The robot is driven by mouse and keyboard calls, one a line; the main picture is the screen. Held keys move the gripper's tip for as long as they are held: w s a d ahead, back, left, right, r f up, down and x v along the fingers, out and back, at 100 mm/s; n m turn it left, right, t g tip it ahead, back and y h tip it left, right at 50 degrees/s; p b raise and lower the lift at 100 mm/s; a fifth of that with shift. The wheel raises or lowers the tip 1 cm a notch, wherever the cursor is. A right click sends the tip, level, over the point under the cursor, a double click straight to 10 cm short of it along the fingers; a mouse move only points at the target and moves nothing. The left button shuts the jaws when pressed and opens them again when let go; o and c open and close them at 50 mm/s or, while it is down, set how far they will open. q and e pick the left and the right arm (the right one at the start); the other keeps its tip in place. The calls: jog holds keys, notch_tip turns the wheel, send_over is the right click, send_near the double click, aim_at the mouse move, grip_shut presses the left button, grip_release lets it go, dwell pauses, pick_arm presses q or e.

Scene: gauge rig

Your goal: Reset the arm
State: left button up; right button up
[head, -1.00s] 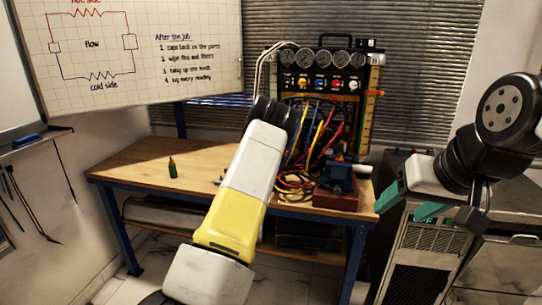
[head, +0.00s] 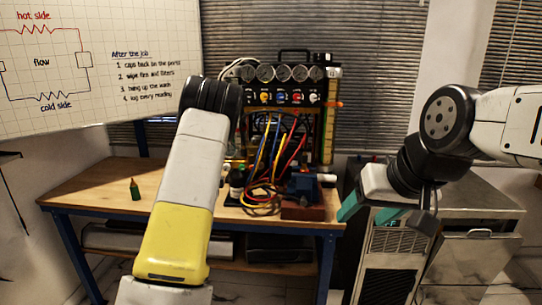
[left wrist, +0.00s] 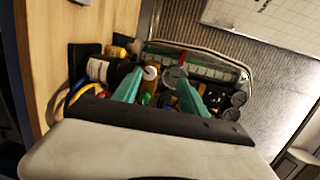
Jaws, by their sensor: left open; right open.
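The gauge rig (head: 285,97) stands at the back of a wooden workbench (head: 90,188). It has a row of dials, coloured knobs and red, blue and yellow hoses hanging below. My left arm rises across the middle of the head view and hides part of the bench; its gripper is hidden there. In the left wrist view my left gripper (left wrist: 160,88) shows two teal fingers apart, with nothing clearly held, pointing at the rig (left wrist: 195,68). My right gripper (head: 370,214) is open and empty, right of the bench in front of a grey cabinet.
A small green bottle-like item (head: 135,190) stands on the left of the bench. A blue vise-like block on a red-brown base (head: 303,212) sits at the bench's right front. A grey cabinet (head: 475,210) stands at the right. A whiteboard (head: 90,90) hangs at left.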

pick_arm(q)
jog(key=s+d+r+n+g+h, duration=0.1)
jog(key=s+d+r+n+g, duration=0.2)
jog(key=s+r+n, duration=0.45)
jog(key=s+d+r+n+g+h, duration=0.1)
jog(key=s+d+r+n+g, duration=0.3)
jog(key=s, duration=0.7)
jog(key=s+d+r+n+g+h, duration=0.1)
jog(key=s+d+n, duration=0.1)
jog(key=s, duration=1.1)
jog(key=s+d+r+n+g+h, duration=0.1)
jog(key=s+d+r+n+g, duration=0.1)
jog(key=s, duration=1.1)
jog(key=shift+s+d+r+n, duration=0.25)
jog(key=shift+d+n, duration=0.1)
jog(key=shift+d, duration=0.4)
